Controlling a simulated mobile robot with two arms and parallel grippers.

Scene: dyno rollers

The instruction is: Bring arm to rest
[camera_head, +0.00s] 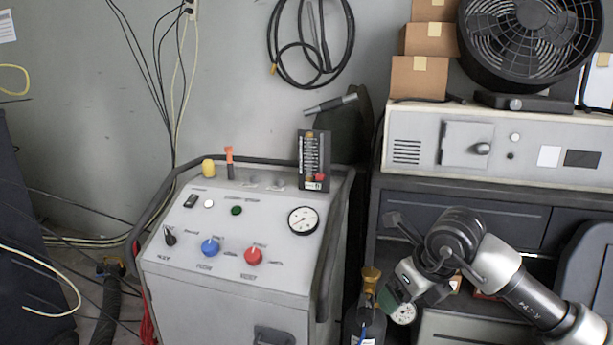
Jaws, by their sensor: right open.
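My right arm comes in from the lower right, with its dark wrist joint bent in front of the dark cabinet (460,190). My right gripper (402,284) is at the end of that wrist, pointing down and to the left. It is open, and I see nothing held in it. My left gripper is not in view.
A grey control console (225,280) with knobs and a dial stands left of my right gripper. A beige unit (425,140), cardboard boxes (418,78) and a black fan (525,45) sit on the cabinet. Cables (85,240) trail at the left.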

